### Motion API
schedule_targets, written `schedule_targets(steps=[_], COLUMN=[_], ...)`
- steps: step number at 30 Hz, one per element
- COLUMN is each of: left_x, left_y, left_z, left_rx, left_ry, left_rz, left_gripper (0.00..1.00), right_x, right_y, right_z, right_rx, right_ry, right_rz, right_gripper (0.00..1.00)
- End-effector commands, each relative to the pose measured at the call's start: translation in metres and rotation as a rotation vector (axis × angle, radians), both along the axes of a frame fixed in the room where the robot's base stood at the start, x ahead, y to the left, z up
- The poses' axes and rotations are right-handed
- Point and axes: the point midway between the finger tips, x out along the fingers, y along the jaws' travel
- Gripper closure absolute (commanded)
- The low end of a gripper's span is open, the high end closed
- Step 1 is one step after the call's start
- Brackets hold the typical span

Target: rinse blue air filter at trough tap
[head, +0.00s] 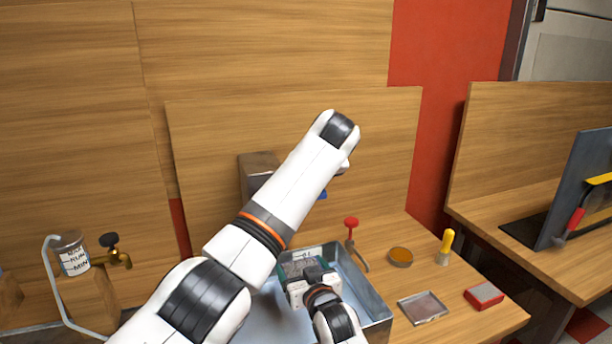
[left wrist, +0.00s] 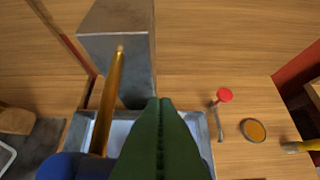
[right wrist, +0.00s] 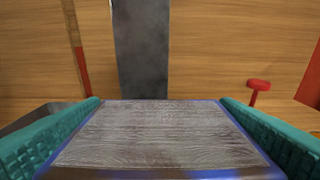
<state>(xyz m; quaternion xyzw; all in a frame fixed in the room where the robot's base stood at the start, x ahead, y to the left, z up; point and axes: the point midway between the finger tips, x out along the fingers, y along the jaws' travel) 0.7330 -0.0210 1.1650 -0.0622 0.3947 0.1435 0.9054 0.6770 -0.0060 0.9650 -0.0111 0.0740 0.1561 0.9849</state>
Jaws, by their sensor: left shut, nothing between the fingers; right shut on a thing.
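The blue air filter (right wrist: 160,138), a grey mesh pad in a blue frame, lies between the teal fingers of my right gripper (head: 303,268) in the right wrist view. That gripper is shut on it, over the metal trough (head: 376,297); the filter is mostly hidden in the head view. My left gripper (left wrist: 160,104) is shut and empty above the trough. A brass spout (left wrist: 112,95) on a grey metal post (left wrist: 125,35) is left of its fingers. A blue part (left wrist: 72,166) shows at lower left, touching or apart I cannot tell. No water stream is visible.
Right of the trough are a red-handled tool (head: 352,226), a round amber tin (head: 401,257), a yellow-handled brush (head: 446,247), a framed panel (head: 422,307) and a red block (head: 484,297). A jar (head: 73,256) and brass valve (head: 117,257) stand left. Wooden boards rise behind.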

Motion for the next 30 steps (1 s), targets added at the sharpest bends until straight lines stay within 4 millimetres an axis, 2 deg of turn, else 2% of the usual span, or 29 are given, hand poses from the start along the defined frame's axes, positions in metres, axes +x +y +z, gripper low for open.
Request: schedule_targets(steps=[9,21,30], left_x=[-0.016,-0.018,-0.029], left_y=[-0.005,-0.006,-0.01], left_z=[-0.003,-0.004,-0.005], left_rx=[-0.001,0.0,-0.005], left_ry=[0.0,0.001,0.002], left_rz=[0.001,-0.004,-0.186], left_gripper=[1.0,1.0,1.0], right_x=[0.0,0.0,0.0], right_y=[0.0,0.0,0.0], right_z=[0.0,0.0,0.0], right_rx=[0.0,0.0,0.0], right_ry=[-0.001,-0.001,-0.001], right_rz=[0.0,0.0,0.0], right_gripper=[0.4,0.4,0.4])
